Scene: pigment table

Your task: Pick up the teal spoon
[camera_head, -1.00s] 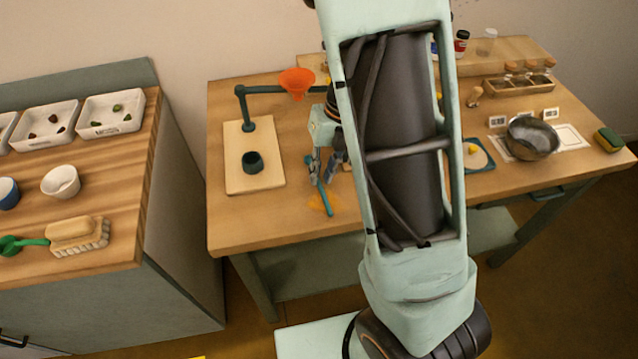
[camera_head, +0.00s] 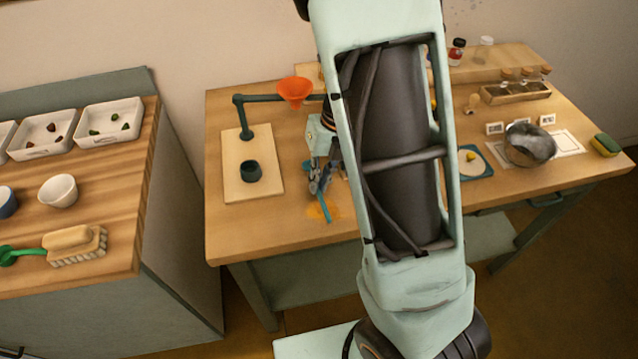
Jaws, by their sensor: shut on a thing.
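The teal spoon (camera_head: 325,213) shows as a thin teal handle slanting down at the front of the wooden table, left of my arm. My gripper (camera_head: 320,187) points down at it, and its fingers are close together around the upper part of the spoon. The gripper is shut on the spoon. The spoon's upper end is hidden by the fingers. I cannot tell whether the spoon touches the table. An orange-yellow patch (camera_head: 314,213) lies on the table beside and behind the spoon.
An orange funnel (camera_head: 296,91) on a teal stand arm and a dark cup (camera_head: 251,172) on a pale board are left of my gripper. A metal bowl (camera_head: 530,146) and a sponge (camera_head: 605,146) lie right. My arm hides the table's middle. The front-left tabletop is clear.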

